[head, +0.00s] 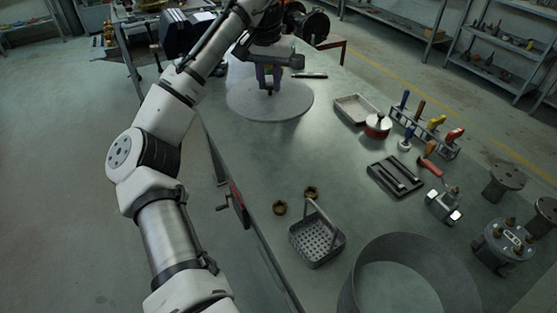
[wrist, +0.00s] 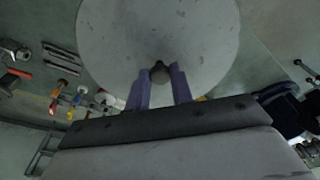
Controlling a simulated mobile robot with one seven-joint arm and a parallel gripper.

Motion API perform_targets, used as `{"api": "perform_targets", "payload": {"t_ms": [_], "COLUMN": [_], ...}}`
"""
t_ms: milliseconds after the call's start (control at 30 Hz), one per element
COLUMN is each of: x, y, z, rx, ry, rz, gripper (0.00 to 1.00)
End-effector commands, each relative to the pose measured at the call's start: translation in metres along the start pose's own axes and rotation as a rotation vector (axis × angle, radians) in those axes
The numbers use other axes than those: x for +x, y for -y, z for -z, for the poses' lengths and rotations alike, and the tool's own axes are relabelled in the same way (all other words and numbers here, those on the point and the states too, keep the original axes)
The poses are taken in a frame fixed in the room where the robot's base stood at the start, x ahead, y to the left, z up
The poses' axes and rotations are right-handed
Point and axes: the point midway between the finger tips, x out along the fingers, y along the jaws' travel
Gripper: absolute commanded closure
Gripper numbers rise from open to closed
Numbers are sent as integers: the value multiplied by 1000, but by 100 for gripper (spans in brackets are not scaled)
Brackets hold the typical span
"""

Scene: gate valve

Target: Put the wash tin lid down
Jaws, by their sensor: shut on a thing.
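The wash tin lid, a wide flat grey disc (head: 290,104), is near the far end of the bench in the head view. My gripper (head: 269,88) is above its middle, pointing down, with its purple fingers shut on the small dark knob. In the wrist view the lid (wrist: 110,40) fills the top middle, and my gripper (wrist: 160,76) has a finger on each side of the knob. The lid looks level; I cannot tell whether it touches the bench. The wash tin, a large round grey tub (head: 365,280), stands open at the near end, cut off by the frame.
A metal basket (head: 318,240) and two brass rings stand near the left edge of the bench (head: 260,160). A shallow tray (head: 355,109), a red pot (head: 378,125), a tool rack and a black tray (head: 395,177) line the right. The bench middle is clear.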

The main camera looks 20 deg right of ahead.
Motion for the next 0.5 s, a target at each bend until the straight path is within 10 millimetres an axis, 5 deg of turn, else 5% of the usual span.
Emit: {"api": "perform_targets", "payload": {"t_ms": [33,333,500], "x": [15,42,84], "y": [0,0,0], "z": [-2,-6,-13], "rx": [0,0,0], "ry": [-1,1,3], "rz": [0,-3,-6], "gripper": [100,100,100]}}
